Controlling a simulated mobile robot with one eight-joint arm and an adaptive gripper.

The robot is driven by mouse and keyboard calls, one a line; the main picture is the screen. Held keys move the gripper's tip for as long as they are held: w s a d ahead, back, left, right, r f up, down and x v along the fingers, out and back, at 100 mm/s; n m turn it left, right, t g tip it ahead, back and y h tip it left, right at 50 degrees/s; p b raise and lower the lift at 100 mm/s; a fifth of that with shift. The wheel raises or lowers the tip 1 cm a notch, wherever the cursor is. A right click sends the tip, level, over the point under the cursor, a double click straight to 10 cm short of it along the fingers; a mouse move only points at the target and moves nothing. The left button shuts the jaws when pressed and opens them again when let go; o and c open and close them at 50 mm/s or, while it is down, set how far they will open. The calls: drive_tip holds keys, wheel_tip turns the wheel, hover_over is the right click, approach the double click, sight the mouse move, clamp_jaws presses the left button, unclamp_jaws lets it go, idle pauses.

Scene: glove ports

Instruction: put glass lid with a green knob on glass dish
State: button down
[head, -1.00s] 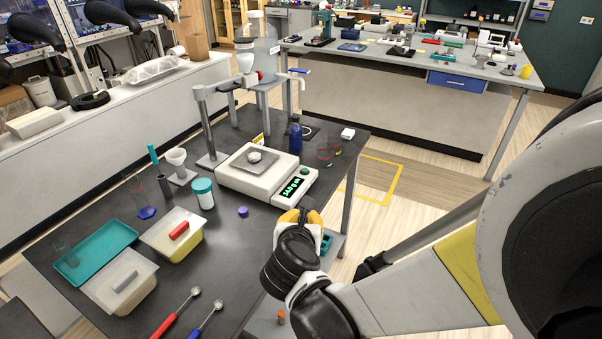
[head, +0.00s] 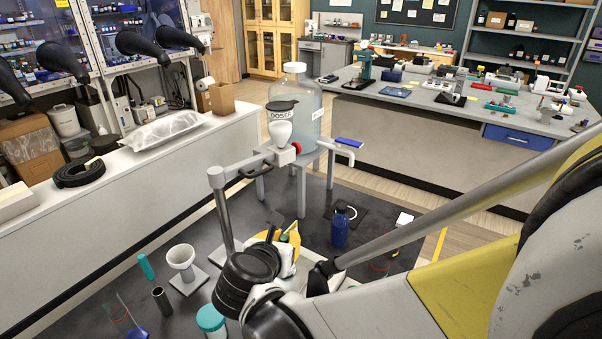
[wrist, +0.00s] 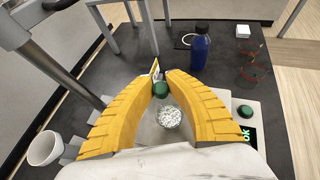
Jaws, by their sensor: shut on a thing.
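My gripper (wrist: 161,84) has its yellow fingertips shut on a dark green knob (wrist: 160,91). The clear glass of the lid under the knob is hard to make out. A small round glass dish (wrist: 170,117) with white grains in it shows just below the knob in the wrist view, apparently on the balance. I cannot tell the gap between lid and dish. In the head view my gripper (head: 288,240) is over the balance area, and my wrist hides the dish.
A stand post (head: 223,210) with the doser (head: 281,120) is close beside my gripper. A blue bottle (head: 340,228) stands to the right. A white funnel cup (head: 181,258) and a teal-capped jar (head: 211,320) are at the left. A second green round thing (wrist: 244,111) lies near the balance display.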

drive_tip(key=shift+s+f+b, duration=0.25)
drive_tip(key=shift+f+b, duration=0.15)
drive_tip(key=shift+f, duration=0.1)
drive_tip(key=shift+w+f+b, duration=0.1)
drive_tip(key=shift+f+b, duration=1.8)
drive_tip(key=shift+f, duration=0.5)
drive_tip(key=shift+f+b, duration=0.4)
drive_tip(key=shift+b, duration=0.15)
drive_tip(key=c, duration=1.3)
unclamp_jaws()
drive_tip(key=v, duration=1.2)
drive_tip(key=shift+d, duration=0.15)
